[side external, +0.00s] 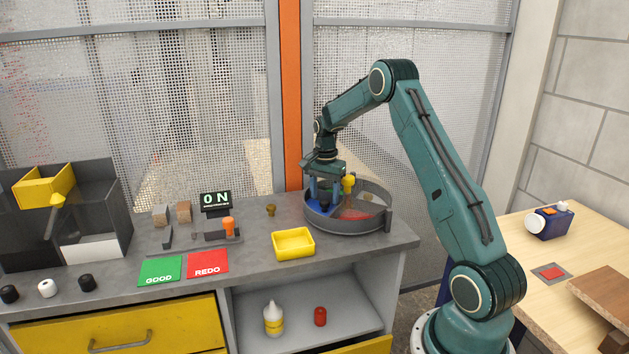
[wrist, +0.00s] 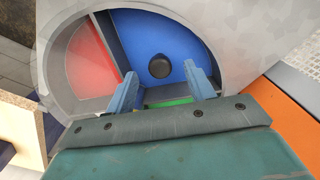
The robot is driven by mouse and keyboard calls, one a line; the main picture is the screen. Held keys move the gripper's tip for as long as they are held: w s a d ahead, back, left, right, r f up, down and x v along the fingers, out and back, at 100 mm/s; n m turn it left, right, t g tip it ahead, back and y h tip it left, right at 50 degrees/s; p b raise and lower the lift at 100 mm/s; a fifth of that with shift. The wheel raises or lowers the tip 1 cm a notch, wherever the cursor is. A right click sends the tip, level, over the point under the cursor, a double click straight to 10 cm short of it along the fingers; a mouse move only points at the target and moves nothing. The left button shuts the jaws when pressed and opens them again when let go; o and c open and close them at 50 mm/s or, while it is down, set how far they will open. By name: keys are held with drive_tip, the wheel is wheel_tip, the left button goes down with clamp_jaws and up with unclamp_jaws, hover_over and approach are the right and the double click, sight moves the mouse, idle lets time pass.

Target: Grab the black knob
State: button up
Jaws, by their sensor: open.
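A round black knob (wrist: 159,67) lies in the blue compartment of a round grey divided bin (wrist: 225,40). My gripper (wrist: 161,72) is open and empty above that bin, with its two blue fingers apart on either side of the knob in the wrist view. I cannot tell how far the fingertips are above it. In the side external view my gripper (side external: 324,190) points down into the bin (side external: 375,226), at its left part. Two more black knobs, the left one (side external: 9,294) and the right one (side external: 86,283), sit on the bench's front left with a white knob (side external: 47,288) between them.
The bin's dividers and rim surround my fingers; a red compartment (wrist: 92,60) adjoins the blue one. A yellow tray (side external: 293,243) and green and red pads (side external: 207,264) lie to the left.

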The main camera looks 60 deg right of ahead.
sight(325, 201)
drive_tip(key=shift+d+f, duration=0.1)
drive_tip(key=shift+f, duration=1.6)
drive_tip(key=c, duration=1)
drive_tip(key=shift+c, duration=0.2)
wheel_tip(325, 201, up, 20)
